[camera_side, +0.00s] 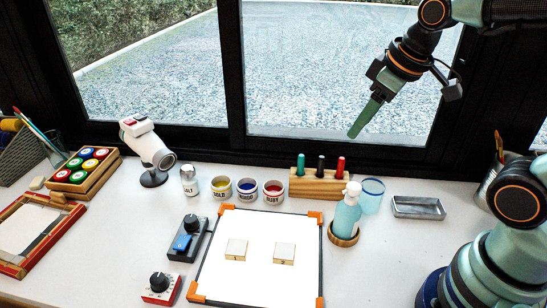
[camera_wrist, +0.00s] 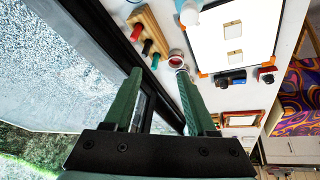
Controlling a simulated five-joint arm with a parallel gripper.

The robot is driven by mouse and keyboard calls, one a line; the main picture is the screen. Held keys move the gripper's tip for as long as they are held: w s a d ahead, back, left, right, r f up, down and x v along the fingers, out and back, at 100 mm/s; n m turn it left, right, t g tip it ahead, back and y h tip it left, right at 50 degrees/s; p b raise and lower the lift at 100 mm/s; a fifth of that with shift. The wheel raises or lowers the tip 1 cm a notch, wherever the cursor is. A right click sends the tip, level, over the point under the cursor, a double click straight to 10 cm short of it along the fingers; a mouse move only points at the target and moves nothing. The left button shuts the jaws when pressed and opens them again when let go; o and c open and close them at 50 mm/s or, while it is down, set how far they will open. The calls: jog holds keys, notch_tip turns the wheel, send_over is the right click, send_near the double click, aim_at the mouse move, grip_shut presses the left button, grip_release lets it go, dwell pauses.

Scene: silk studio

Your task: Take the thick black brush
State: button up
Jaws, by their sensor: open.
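The thick black brush (camera_side: 320,163) stands upright in a wooden stand (camera_side: 318,186), between a green-handled one (camera_side: 301,161) and a red-handled one (camera_side: 340,165). Only its upper part shows above the wood. In the wrist view the black brush (camera_wrist: 147,46) shows in the same row, small and ahead of the fingers. My gripper (camera_side: 359,129) is high above the table, up and to the right of the stand, with its green fingers slanting down to the left. In the wrist view my gripper (camera_wrist: 159,73) is open, with nothing between the fingers.
Paint jars (camera_side: 247,188) stand left of the stand. A pump bottle (camera_side: 346,213), a glass (camera_side: 373,195) and a metal tray (camera_side: 418,207) stand to its right. A white frame (camera_side: 258,274) with two blocks lies in front. The window (camera_side: 340,70) is behind.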

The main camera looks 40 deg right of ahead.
jog(key=w+d+f+n+g, duration=0.1)
jog(key=w+f+n+g, duration=0.15)
jog(key=w+n, duration=0.45)
jog(key=n+g, duration=0.2)
jog(key=n, duration=0.6)
send_over(321, 162)
notch_tip(321, 162, down, 4)
jog(key=f, duration=1.1)
jog(key=shift+w+d+f, duration=0.3)
jog(key=shift+d+f, duration=0.05)
grip_shut()
